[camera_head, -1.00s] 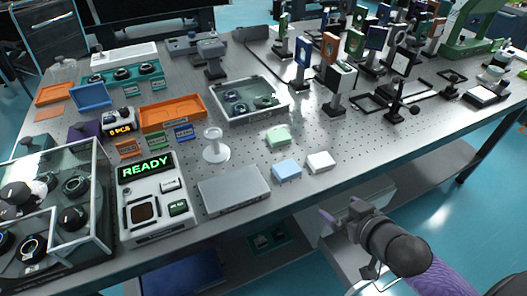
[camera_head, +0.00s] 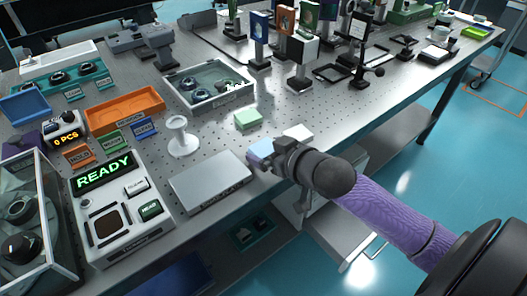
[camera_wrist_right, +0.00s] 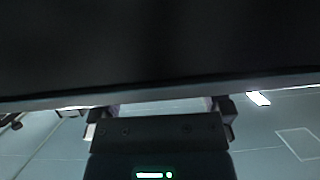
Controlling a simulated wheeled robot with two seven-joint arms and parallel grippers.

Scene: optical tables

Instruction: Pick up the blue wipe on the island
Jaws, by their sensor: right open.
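The blue wipe (camera_head: 263,147) lies on the perforated metal table near its front edge, partly hidden by my right gripper. My right gripper (camera_head: 268,158) is at the wipe's front side in the head view; I cannot tell whether it touches it. In the right wrist view the gripper's jaws (camera_wrist_right: 162,106) are apart, with no wipe visible between them. My left gripper is not in view.
A white wipe (camera_head: 298,132) lies just right of the blue one, and a green wipe (camera_head: 248,119) lies behind. A flat grey box (camera_head: 210,182) is to the left. A white stand (camera_head: 181,138) and optics posts (camera_head: 302,62) stand farther back.

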